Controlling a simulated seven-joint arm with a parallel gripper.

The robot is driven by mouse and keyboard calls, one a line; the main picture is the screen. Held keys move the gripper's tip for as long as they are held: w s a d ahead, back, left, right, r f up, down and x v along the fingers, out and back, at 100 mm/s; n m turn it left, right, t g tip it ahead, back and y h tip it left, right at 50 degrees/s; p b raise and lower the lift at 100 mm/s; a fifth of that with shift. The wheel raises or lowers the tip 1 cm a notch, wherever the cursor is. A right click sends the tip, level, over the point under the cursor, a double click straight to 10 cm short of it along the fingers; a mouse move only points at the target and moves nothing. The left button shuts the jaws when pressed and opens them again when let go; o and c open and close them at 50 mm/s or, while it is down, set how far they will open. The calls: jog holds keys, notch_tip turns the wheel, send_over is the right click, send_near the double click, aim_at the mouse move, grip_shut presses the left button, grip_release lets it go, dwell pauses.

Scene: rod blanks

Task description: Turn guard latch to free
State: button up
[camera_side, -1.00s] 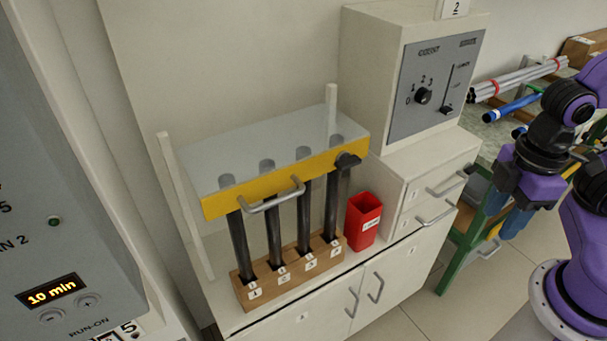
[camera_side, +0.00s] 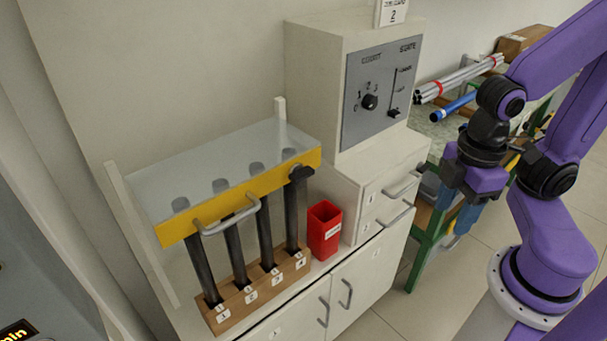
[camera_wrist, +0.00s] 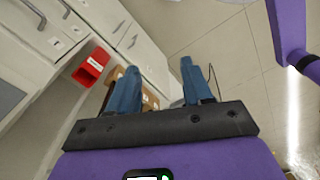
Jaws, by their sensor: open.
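The guard latch (camera_side: 301,173) is a black knob at the right end of the guard's yellow front bar (camera_side: 240,197). The guard is a clear cover with a grey handle (camera_side: 230,216), over several dark rods standing in a numbered wooden block (camera_side: 262,289). My gripper (camera_side: 460,222) has blue fingers and is well to the right of the latch, beyond the drawers, touching nothing. In the wrist view my gripper (camera_wrist: 158,80) is open and empty, with the floor and cabinet below. The latch is not clearly seen in the wrist view.
A red bin (camera_side: 324,230) stands right of the block, and also shows in the wrist view (camera_wrist: 91,67). A control box (camera_side: 375,95) sits on the drawer unit (camera_side: 385,190). Rods lie on a rack (camera_side: 460,80) at the back right. Open floor lies before the cabinet.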

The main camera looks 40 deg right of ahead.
jog(key=o, duration=0.4)
jog(key=shift+s+a+f, duration=0.1)
jog(key=shift+a, duration=0.2)
jog(key=a+f+m+t+y, duration=0.1)
jog(key=a+f+m+y, duration=0.2)
jog(key=a, duration=0.7)
jog(key=a+f+m+t+y, duration=0.1)
jog(key=a+f+m+y, duration=0.2)
jog(key=a, duration=0.7)
jog(key=m+t+h, duration=0.6)
jog(key=m+t, duration=0.1)
jog(key=t, duration=0.9)
send_near(306, 176)
jog(key=w, duration=0.9)
jog(key=shift+w+a+r, duration=0.1)
jog(key=shift+w, duration=0.1)
